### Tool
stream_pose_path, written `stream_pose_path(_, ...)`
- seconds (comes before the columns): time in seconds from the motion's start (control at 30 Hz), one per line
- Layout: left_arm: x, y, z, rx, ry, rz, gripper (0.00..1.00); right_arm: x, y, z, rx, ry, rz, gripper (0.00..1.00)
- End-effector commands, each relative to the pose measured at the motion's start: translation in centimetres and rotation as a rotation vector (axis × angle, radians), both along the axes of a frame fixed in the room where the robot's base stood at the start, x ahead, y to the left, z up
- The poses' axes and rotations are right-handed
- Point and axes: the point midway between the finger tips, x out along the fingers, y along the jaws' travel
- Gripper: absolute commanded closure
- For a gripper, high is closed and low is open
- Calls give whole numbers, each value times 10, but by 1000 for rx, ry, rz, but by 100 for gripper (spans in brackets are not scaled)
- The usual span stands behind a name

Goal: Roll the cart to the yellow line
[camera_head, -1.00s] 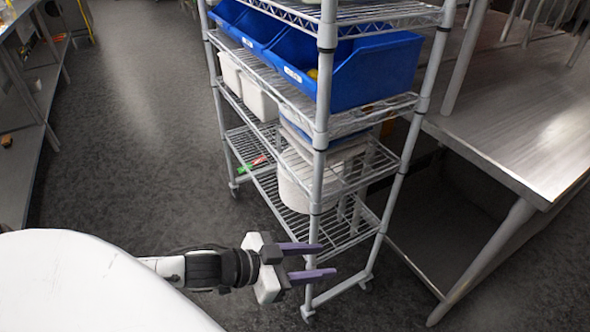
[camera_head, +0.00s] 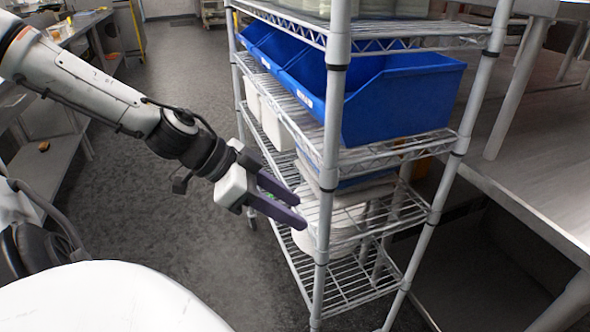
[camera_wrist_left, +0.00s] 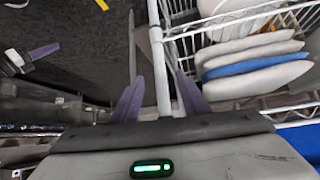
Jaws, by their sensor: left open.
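The cart is a tall wire shelf rack on wheels, and its near post (camera_head: 332,140) stands right of centre in the head view. My left gripper (camera_head: 301,211) is open, its purple fingers pointing at this post, tips close to it. In the left wrist view the post (camera_wrist_left: 160,60) shows between the spread fingers of my left gripper (camera_wrist_left: 160,100); I cannot tell whether they touch it. A short yellow strip (camera_wrist_left: 102,4) lies on the dark floor at the top of that view; I cannot tell if it is the yellow line. My right gripper (camera_wrist_left: 40,52) shows partly there, its opening unclear.
The cart carries blue bins (camera_head: 400,100), white containers (camera_head: 277,128) and stacked white items on lower shelves. A metal table (camera_head: 530,190) stands close on the right. A counter with shelves (camera_head: 50,140) runs along the left. The grey floor (camera_head: 185,70) between is open.

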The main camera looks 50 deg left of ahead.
Motion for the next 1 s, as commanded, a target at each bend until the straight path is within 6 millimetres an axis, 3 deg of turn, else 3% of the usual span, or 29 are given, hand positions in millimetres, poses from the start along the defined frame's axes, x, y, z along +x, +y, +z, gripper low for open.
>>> stream_pose_path(0.37,3,-3,-6,-1,2,-4,59,-4,0,-5,0,10,0,100)
stream_pose_path(1.0,52,-35,-67,1,2,-2,59,0,6,-23,2,1,11,100)
